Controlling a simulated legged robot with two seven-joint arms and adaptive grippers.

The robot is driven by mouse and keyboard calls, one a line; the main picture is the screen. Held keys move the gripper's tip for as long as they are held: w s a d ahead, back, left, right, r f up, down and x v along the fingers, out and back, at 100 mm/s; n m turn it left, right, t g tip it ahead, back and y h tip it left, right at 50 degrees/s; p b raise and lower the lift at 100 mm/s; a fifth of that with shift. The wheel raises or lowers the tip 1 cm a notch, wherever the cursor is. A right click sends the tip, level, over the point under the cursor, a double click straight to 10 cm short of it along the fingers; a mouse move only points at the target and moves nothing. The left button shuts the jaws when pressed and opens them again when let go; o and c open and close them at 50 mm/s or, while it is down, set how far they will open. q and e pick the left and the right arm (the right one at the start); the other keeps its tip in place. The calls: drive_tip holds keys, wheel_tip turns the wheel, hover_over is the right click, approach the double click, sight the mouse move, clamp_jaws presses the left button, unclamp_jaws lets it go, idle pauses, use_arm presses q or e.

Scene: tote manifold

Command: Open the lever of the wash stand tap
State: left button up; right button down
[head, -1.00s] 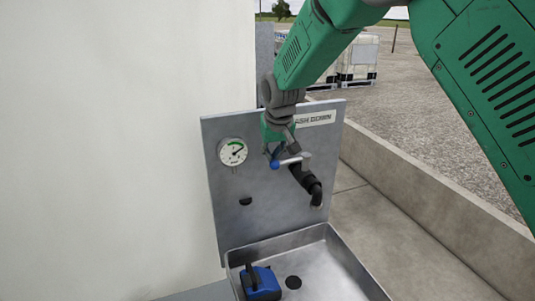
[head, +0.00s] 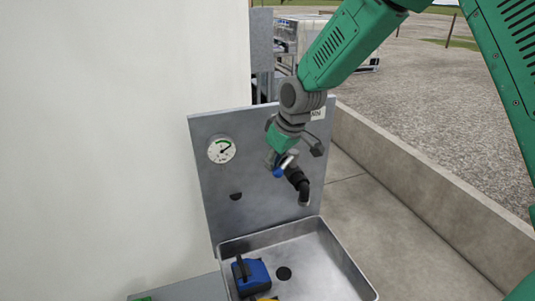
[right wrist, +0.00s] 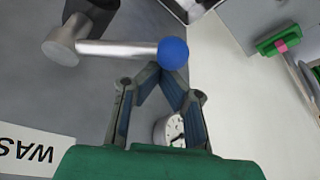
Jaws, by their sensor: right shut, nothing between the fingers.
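The wash stand tap (head: 300,183) is a dark spout on the grey back panel (head: 215,185). Its lever is a metal rod with a blue ball end (head: 278,173), pointing down and left in the head view, partly hidden by my gripper. In the right wrist view the rod (right wrist: 115,48) runs from a round metal pivot (right wrist: 62,45) to the blue ball (right wrist: 173,53). My right gripper (head: 273,160) is shut and empty; its fingertips (right wrist: 160,70) are close to the ball, and I cannot tell whether they touch it. My left gripper is not in view.
A steel basin (head: 335,262) below holds a blue object with a black handle (head: 252,275) and a drain hole. A round gauge (head: 221,149) is on the panel. A pale wall (head: 110,140) stands left; a low concrete kerb (head: 430,195) runs right.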

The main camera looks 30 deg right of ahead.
sight(280, 172)
drive_tip(key=shift+s+a+r+n+y, duration=0.1)
drive_tip(key=shift+s+n+y, duration=0.05)
drive_tip(key=shift+s+n, duration=0.3)
drive_tip(key=shift+s+a+r+n+y, duration=0.15)
drive_tip(key=shift+s+n, duration=0.15)
drive_tip(key=shift+n, duration=0.15)
drive_tip(key=shift+s+d+n+g, duration=0.3)
drive_tip(key=shift+s+n, duration=0.4)
drive_tip(key=shift+n, duration=0.3)
drive_tip(key=shift+s+d+n+y, duration=0.2)
drive_tip(key=shift+s+n+y, duration=0.1)
drive_tip(key=shift+n, duration=0.1)
drive_tip(key=shift+s+d+f+n+g+y, duration=0.15)
drive_tip(key=shift+s+d+n+g, duration=0.1)
drive_tip(key=shift+s+d+n, duration=0.35)
drive_tip(key=shift+s+d+n+g+y, duration=0.2)
drive_tip(key=shift+s+d+n, duration=0.05)
drive_tip(key=shift+d+n, duration=0.6)
drive_tip(key=shift+s+d+f+n+g+y, duration=0.15)
drive_tip(key=shift+s+d+n+g, duration=0.1)
drive_tip(key=shift+s+d+n, duration=0.4)
